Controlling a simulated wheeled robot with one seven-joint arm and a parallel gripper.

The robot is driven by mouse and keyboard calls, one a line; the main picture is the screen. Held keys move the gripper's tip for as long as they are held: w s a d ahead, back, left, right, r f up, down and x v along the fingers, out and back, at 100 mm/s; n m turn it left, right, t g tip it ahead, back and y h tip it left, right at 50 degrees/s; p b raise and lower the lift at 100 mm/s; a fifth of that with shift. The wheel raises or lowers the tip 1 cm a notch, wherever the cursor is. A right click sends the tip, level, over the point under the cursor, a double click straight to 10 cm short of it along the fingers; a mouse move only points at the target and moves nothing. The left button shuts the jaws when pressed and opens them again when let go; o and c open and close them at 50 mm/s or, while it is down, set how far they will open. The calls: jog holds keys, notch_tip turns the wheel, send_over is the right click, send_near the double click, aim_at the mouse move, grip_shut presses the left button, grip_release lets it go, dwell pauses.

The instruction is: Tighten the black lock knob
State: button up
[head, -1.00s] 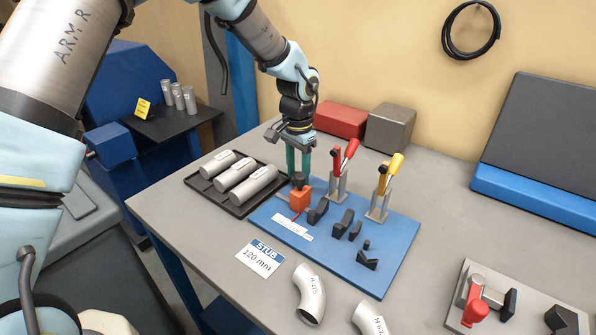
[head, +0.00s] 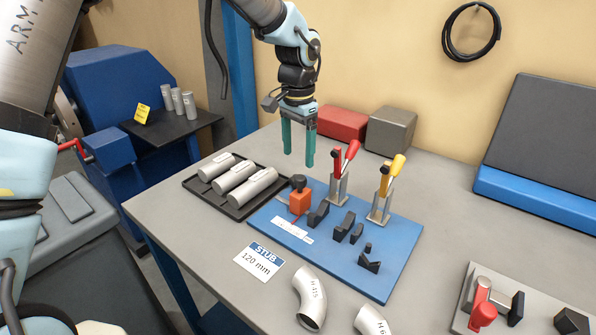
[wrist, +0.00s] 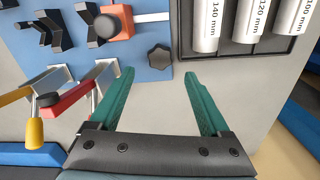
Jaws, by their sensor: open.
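The black lock knob (head: 298,181) is a small lobed knob at the orange stop block (head: 300,201) on the blue fixture board (head: 368,276). In the wrist view the knob (wrist: 160,57) shows just beyond the fingertips, about midway between them, and looks apart from the orange block (wrist: 121,22). My gripper (head: 298,159) has green fingers pointing down, spread apart and empty. It hovers above the knob with a visible gap. The wrist view shows the open gripper (wrist: 160,74) with nothing between the fingers. The knob's stem is hidden.
A red-handled clamp (head: 342,175) and a yellow-handled clamp (head: 386,190) stand right of the gripper. A black tray (head: 238,215) with labelled tubes lies left. Black V-shaped supports (head: 318,215) sit on the board. Red and grey blocks (head: 391,130) stand behind.

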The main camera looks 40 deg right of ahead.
jog(key=shift+r+b, duration=0.35)
jog(key=shift+r, duration=1.8)
jog(key=w+a+f+n, duration=0.1)
jog(key=w+a+n, duration=0.35)
jog(key=a, duration=0.75)
jog(key=w+a+n, duration=0.3)
jog(key=w+a, duration=0.3)
jog(key=a, duration=0.7)
jog(key=s+a+f+n, duration=0.1)
jog(key=s+a+n, duration=0.2)
jog(key=a, duration=0.7)
jog(key=s+a+f+n+t, duration=0.1)
jog(key=s+a+n, duration=0.2)
jog(key=a, duration=0.8)
jog(key=shift+f+n+t, duration=0.15)
jog(key=shift+n+t, duration=0.15)
jog(key=shift+n, duration=0.95)
